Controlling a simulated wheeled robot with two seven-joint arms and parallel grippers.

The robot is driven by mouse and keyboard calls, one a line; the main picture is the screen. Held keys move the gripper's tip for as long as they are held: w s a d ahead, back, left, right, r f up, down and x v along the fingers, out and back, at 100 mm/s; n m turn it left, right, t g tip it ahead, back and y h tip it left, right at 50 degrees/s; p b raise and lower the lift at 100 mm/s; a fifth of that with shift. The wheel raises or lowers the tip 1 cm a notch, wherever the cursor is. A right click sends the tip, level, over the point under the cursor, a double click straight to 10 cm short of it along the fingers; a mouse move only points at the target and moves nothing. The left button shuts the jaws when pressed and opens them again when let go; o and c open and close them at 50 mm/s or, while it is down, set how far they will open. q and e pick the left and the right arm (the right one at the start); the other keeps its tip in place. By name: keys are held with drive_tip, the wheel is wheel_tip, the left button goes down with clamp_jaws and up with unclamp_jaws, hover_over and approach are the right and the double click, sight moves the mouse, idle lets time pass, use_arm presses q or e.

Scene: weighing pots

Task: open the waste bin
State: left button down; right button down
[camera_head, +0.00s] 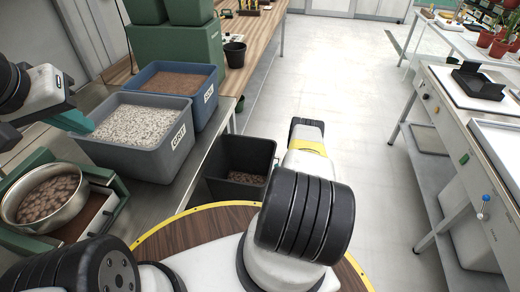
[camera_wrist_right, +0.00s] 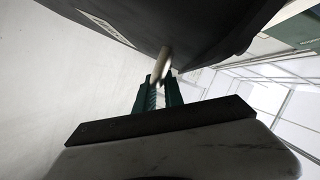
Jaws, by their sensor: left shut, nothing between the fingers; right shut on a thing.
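The waste bin (camera_head: 240,153) is a dark, open-topped box low beside the left bench, with some brown material at its bottom. A large dark wall, which looks like the bin's, fills the top of the right wrist view (camera_wrist_right: 185,22). A pale peg-like handle (camera_wrist_right: 163,62) sticks out from it. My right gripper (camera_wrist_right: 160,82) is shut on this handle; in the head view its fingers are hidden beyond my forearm. My left gripper (camera_head: 75,122), with green fingers, is shut and empty beside the grit tub, at the left.
A grey grit tub (camera_head: 135,158) and a blue tub of brown soil (camera_head: 190,102) stand on the left bench. A metal pan of brown pebbles (camera_head: 22,208) sits on a green scale. Floor (camera_head: 340,80) is clear between the benches; a white workbench (camera_head: 450,115) stands right.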

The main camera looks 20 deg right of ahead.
drive_tip(key=c, duration=1.5)
unclamp_jaws()
drive_tip(key=shift+o, duration=0.2)
drive_tip(key=v, duration=0.7)
drive_tip(key=shift+s, duration=0.4)
drive_tip(key=shift+r, duration=0.1)
